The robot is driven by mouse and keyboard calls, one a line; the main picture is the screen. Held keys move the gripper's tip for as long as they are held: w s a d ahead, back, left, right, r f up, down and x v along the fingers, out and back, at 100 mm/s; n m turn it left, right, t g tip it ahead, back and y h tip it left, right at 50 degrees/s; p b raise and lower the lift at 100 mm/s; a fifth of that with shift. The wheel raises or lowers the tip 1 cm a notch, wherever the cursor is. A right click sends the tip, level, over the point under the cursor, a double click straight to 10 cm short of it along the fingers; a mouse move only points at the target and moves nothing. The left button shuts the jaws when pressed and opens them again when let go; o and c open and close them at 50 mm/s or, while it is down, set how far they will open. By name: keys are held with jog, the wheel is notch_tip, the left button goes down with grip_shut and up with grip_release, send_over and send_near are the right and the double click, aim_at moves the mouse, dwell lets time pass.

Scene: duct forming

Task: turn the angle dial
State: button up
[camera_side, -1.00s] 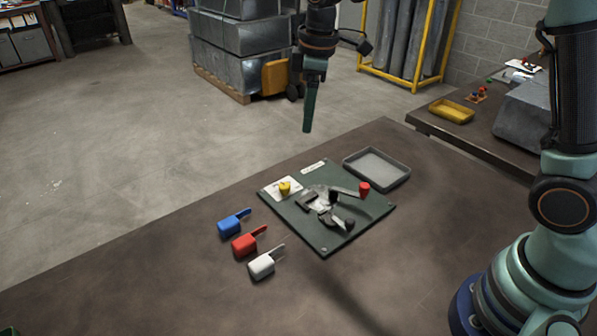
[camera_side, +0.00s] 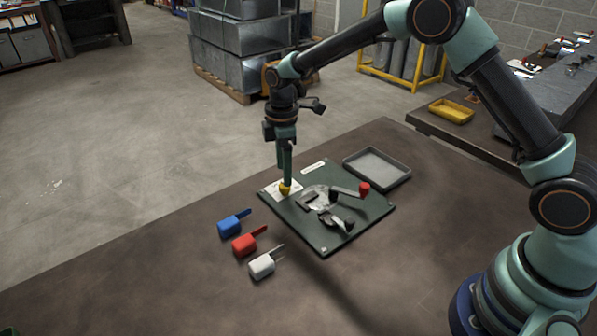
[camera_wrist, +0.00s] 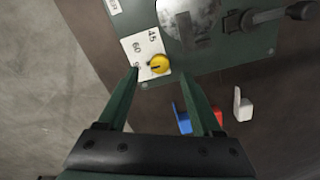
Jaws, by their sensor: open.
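The angle dial is a yellow knob (camera_side: 285,190) on a white scale plate at the left corner of the dark green board (camera_side: 330,235). In the wrist view the yellow knob (camera_wrist: 158,65) sits beside printed numbers, with 45 and 60 readable. My gripper (camera_side: 285,180) points down over the knob in the side view. In the wrist view its two fingers (camera_wrist: 160,72) are apart, with the knob between and just beyond their tips. The gripper is open, and the fingertips hide part of the knob in the side view. I cannot tell whether they touch it.
A red-handled crank (camera_side: 363,188) and a clamp-like metal part stand on the board. Blue (camera_side: 233,223), red (camera_side: 246,242) and white (camera_side: 264,264) handled blocks lie left of it. A grey tray (camera_side: 377,168) sits behind. The table front is clear.

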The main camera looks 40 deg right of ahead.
aim_at(285, 189)
jog(key=shift+f, duration=2.15)
grip_shut()
